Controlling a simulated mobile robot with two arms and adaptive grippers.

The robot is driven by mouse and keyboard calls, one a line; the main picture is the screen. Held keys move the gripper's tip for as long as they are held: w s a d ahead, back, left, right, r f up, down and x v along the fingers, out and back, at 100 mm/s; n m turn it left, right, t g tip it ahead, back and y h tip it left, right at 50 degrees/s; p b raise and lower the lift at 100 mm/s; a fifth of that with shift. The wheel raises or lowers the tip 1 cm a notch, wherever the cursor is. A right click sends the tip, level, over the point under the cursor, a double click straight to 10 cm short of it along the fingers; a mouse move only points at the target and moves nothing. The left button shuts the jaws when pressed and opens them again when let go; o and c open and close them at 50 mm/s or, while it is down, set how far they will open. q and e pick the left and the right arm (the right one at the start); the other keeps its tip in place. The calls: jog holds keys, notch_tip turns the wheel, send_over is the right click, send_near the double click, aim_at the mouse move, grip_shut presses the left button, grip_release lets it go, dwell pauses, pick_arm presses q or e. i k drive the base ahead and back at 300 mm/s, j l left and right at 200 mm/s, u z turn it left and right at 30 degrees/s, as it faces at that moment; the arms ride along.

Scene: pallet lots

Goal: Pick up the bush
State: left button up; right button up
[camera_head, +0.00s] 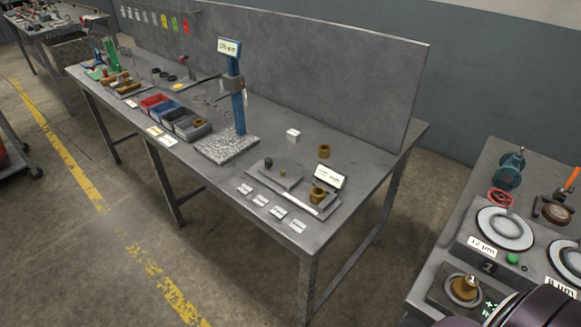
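A brown, brass-like bush (324,151) stands upright on the grey workbench (225,165), near the back panel. A second similar bush (318,196) sits on a flat grey plate (290,190) near the bench's right end, in front of a small white label. A third brass piece (464,287), marked 1, sits on a plate on the right-hand table. I cannot tell which bush is meant. Neither gripper shows. A dark rounded part at the bottom right corner looks like my own arm.
A blue gauge stand (239,105) rises from a speckled base left of the bushes. Small coloured bins (175,115) lie further left. A white cube (293,135) is near the first bush. The right-hand table holds round lapping plates (504,229). Open floor lies between the tables.

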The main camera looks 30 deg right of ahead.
aim_at(318, 194)
jog(key=j+z, duration=0.15)
jog(key=j, duration=0.3)
jog(key=k+j+z, duration=0.15)
jog(key=j, duration=0.35)
jog(key=j+z, duration=0.15)
jog(key=j, duration=0.3)
jog(key=k+j+z, duration=0.15)
jog(key=j, duration=0.3)
jog(key=k+j+z, duration=0.15)
jog(key=j, duration=0.25)
